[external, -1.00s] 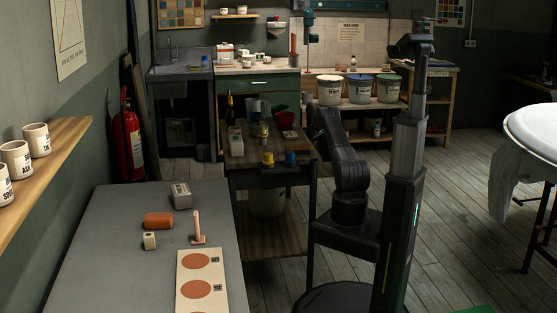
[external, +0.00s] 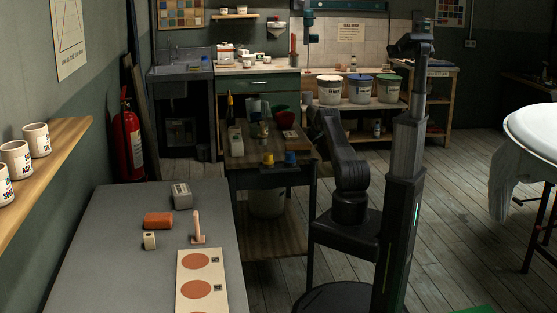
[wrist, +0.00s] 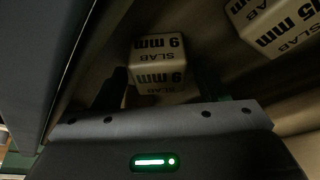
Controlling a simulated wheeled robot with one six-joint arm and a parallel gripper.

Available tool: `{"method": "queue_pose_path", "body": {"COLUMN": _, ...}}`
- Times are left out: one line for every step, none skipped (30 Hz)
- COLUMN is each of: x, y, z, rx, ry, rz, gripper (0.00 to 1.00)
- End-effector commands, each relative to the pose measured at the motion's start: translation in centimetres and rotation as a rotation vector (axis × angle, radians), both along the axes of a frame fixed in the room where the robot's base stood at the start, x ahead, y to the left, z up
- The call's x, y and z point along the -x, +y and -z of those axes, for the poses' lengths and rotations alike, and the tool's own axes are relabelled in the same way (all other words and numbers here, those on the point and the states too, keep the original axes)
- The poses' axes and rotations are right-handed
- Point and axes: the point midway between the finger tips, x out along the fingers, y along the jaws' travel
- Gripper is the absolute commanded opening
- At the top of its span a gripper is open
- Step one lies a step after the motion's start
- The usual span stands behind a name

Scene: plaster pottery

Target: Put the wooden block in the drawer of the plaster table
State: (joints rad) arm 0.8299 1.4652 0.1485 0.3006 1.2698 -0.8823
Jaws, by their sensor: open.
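In the wrist view, a pale block (wrist: 157,62) marked "SLAB 9 mm" lies ahead of my gripper (wrist: 160,90). Its lettering is upside down there. My gripper is open, with one dark finger to each side of the block's near end. I cannot tell whether either finger touches it. In the external view my gripper is hidden behind my arm. A green cabinet (external: 259,89) with a drawer front and handle stands under the back counter. I cannot tell whether it is the plaster table, and I see no open drawer.
A second pale block (wrist: 277,25), marked "SLAB", lies at the wrist view's upper right. A dark panel (wrist: 40,60) runs close along the left. A dark workbench (external: 240,150) with pots stands left of my arm. A grey table (external: 110,250) fills the front left.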

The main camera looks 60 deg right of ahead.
Motion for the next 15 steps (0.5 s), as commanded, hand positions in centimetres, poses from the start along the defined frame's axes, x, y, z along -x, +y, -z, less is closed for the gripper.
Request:
{"method": "queue_pose_path", "body": {"x": 0.2, "y": -0.1, "z": -0.7, "rx": 0.002, "ry": -0.002, "rz": 0.001, "gripper": 0.67}}
{"method": "queue_pose_path", "body": {"x": 0.3, "y": -0.1, "z": -1.0, "rx": 0.003, "ry": -0.002, "rz": 0.001, "gripper": 0.67}}
{"method": "queue_pose_path", "body": {"x": 0.6, "y": -0.1, "z": -1.6, "rx": 0.003, "ry": -0.002, "rz": 0.001, "gripper": 0.67}}
{"method": "queue_pose_path", "body": {"x": 0.7, "y": -0.1, "z": -2.1, "rx": 0.003, "ry": -0.002, "rz": 0.0, "gripper": 0.67}}
{"method": "queue_pose_path", "body": {"x": 0.9, "y": -0.1, "z": -2.5, "rx": 0.003, "ry": -0.002, "rz": 0.001, "gripper": 0.67}}
{"method": "queue_pose_path", "body": {"x": 1.3, "y": -0.1, "z": -3.2, "rx": 0.003, "ry": -0.002, "rz": 0.001, "gripper": 0.67}}
{"method": "queue_pose_path", "body": {"x": 1.5, "y": -0.1, "z": -3.8, "rx": 0.004, "ry": -0.003, "rz": 0.002, "gripper": 0.67}}
{"method": "queue_pose_path", "body": {"x": 1.7, "y": -0.1, "z": -4.4, "rx": 0.004, "ry": -0.003, "rz": 0.002, "gripper": 0.67}}
{"method": "queue_pose_path", "body": {"x": 2.1, "y": -0.1, "z": -5.2, "rx": 0.002, "ry": -0.003, "rz": 0.002, "gripper": 0.67}}
{"method": "queue_pose_path", "body": {"x": 2.3, "y": -0.1, "z": -5.7, "rx": 0.002, "ry": -0.002, "rz": 0.002, "gripper": 0.67}}
{"method": "queue_pose_path", "body": {"x": 2.6, "y": -0.1, "z": -6.4, "rx": 0.003, "ry": -0.003, "rz": 0.002, "gripper": 0.67}}
{"method": "queue_pose_path", "body": {"x": 2.9, "y": -0.1, "z": -7.1, "rx": 0.002, "ry": -0.002, "rz": 0.002, "gripper": 0.67}}
{"method": "queue_pose_path", "body": {"x": 3.1, "y": -0.1, "z": -7.7, "rx": 0.002, "ry": -0.002, "rz": 0.002, "gripper": 0.67}}
{"method": "queue_pose_path", "body": {"x": 3.3, "y": -0.1, "z": -8.2, "rx": 0.003, "ry": -0.002, "rz": 0.001, "gripper": 0.67}}
{"method": "queue_pose_path", "body": {"x": 3.6, "y": -0.1, "z": -8.8, "rx": 0.003, "ry": -0.002, "rz": 0.001, "gripper": 0.67}}
